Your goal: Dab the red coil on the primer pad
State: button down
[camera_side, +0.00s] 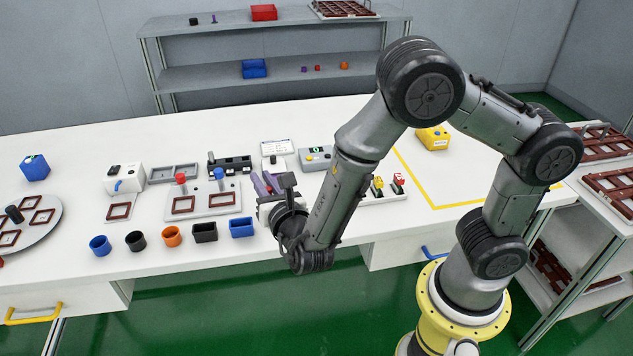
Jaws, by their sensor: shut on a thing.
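My gripper (266,186) is over the white bench, pointing away from the camera, between the board with the red and blue knobs and the small grey box. A small red part (399,180) stands in a white holder (385,197) to the right of my forearm, beside a yellow one (378,183). I cannot tell whether the red part is a coil. I cannot pick out the primer pad for certain.
Blue (100,246), black (136,241) and orange (172,236) cups line the front, with black (205,232) and blue (241,228) bins. A board (203,203) carries red and blue knobs. A round tray (48,226) stands left. The yellow-marked area (465,180) is mostly clear.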

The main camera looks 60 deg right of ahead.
jog(key=w+d+m, duration=0.1)
jog(key=w+d, duration=0.6)
jog(key=w, duration=0.3)
jog(key=m+g+h, duration=0.2)
jog(key=m+g, duration=0.1)
send_over(279, 168)
notch_tip(279, 168, down, 2)
jog(key=shift+f, duration=3)
jog(key=shift+f, duration=0.75)
notch_tip(279, 168, up, 7)
jog(key=shift+a+r, duration=0.1)
